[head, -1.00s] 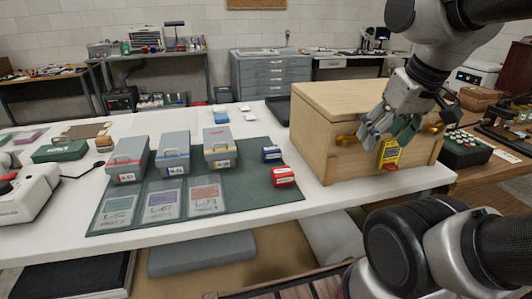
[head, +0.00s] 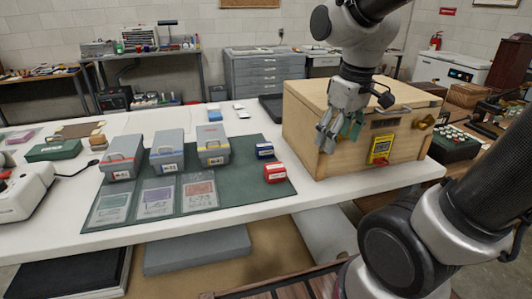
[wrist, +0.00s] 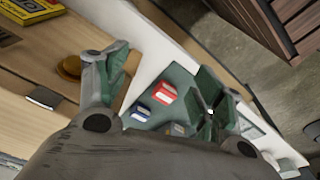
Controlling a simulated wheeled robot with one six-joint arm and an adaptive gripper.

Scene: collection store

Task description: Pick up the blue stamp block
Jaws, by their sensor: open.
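The blue stamp block (head: 264,150) sits on the right end of the dark green mat (head: 240,192), just behind a red stamp block (head: 274,172). In the wrist view the blue block (wrist: 139,113) and the red block (wrist: 164,92) show between my fingers, some way below. My gripper (head: 335,140) is open and empty, in front of the wooden chest, to the right of the blocks. Its fingers also show in the wrist view (wrist: 155,85).
The wooden chest (head: 310,112), with brass knobs and a yellow tag (head: 380,149), stands right of the mat. Three grey boxes with handles (head: 167,149) and several labelled cards (head: 157,200) lie on the mat. The white table's front edge (head: 250,218) is clear.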

